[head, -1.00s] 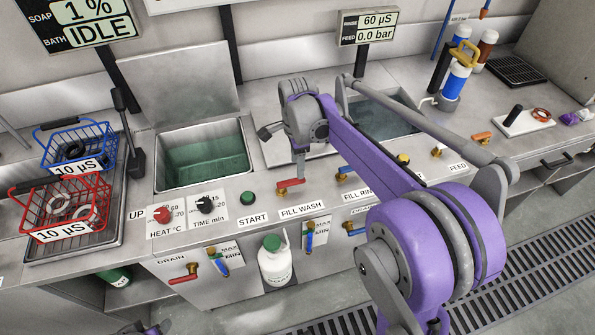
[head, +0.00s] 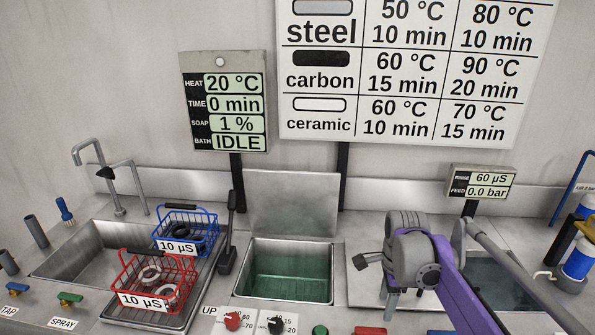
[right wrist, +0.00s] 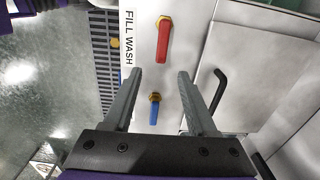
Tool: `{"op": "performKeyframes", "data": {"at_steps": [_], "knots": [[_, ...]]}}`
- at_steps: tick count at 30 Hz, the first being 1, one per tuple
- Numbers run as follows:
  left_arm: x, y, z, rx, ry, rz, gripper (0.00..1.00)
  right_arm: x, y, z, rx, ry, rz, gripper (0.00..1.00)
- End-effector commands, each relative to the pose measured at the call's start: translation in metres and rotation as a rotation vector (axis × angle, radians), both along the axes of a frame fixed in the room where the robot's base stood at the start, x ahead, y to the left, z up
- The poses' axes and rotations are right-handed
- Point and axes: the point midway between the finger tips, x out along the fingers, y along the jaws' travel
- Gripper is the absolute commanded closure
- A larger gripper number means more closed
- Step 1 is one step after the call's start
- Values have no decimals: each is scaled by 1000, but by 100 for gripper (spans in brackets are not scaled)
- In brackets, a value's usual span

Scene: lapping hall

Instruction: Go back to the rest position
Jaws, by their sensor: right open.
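My right gripper (right wrist: 159,76) is open, with its two grey fingers apart and nothing held. In the right wrist view it points at the console front, with a red valve handle (right wrist: 164,42) beyond the fingertips and a blue valve handle (right wrist: 154,108) seen between the fingers; their distance is unclear. In the head view my purple right arm crosses the lower right, and its grey wrist (head: 412,262) is over the counter between the green-filled wash tank (head: 290,288) and the rinse tank. My left gripper is not in view.
A red basket (head: 158,281) and a blue basket (head: 187,231), both holding rings, stand on a tray at the left. A sink (head: 85,262) with taps lies beside them. The bath display (head: 225,103) reads IDLE. Blue canisters (head: 580,260) stand at the far right.

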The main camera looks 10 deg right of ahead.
Motion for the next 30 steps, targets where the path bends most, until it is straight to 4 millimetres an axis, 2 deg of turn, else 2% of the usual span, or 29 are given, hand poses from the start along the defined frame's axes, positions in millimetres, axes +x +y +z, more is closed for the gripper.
{"op": "performKeyframes", "data": {"at_steps": [4, 8, 15, 18, 24, 30], "knots": [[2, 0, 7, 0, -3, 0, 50, -27, 20, 8, -20, -60, 241, 43], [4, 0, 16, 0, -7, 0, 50, -67, 45, 9, -70, -142, 594, 43], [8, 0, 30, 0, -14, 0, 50, -141, 79, -11, -232, -271, 1247, 43], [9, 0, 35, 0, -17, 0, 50, -165, 88, -24, -310, -304, 1463, 43], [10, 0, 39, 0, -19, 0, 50, -190, 97, -42, -410, -328, 1706, 43], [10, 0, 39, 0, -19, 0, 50, -192, 98, -44, -427, -331, 1746, 43]]}}
